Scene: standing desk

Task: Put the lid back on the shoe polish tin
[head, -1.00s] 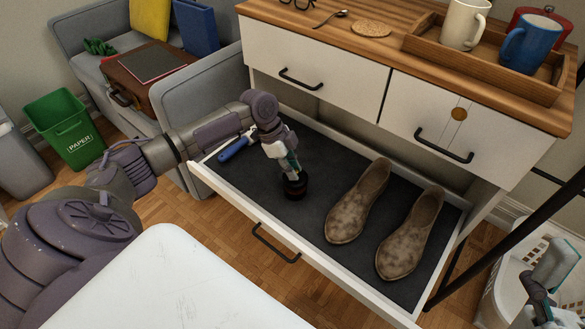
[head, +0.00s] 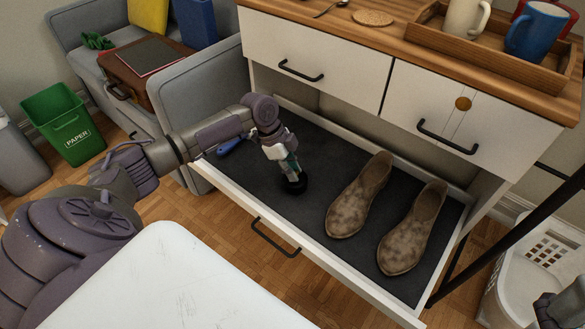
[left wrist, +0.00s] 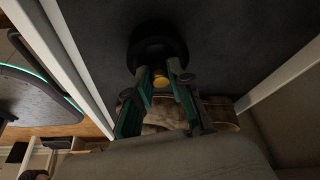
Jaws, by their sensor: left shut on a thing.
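My left gripper (head: 290,174) reaches down into the open drawer (head: 333,283). It is shut on a small yellowish part of a dark round piece, apparently the lid (left wrist: 160,77). The black, round shoe polish tin (head: 297,185) shows right at the fingertips in the head view. In the left wrist view a dark disc (left wrist: 158,42) lies just beyond the fingers. I cannot tell lid from tin edge there, nor whether the two are seated flush. My right gripper (head: 565,308) shows only in part at the lower right corner; its fingers are not clear.
A pair of brown mottled shoes (head: 360,195) lies right of the tin in the drawer. A blue-handled item (head: 230,146) lies in the drawer's left corner. Drawer walls surround them. The dresser top (head: 330,22) overhangs behind. Bare dark liner lies between tin and shoes.

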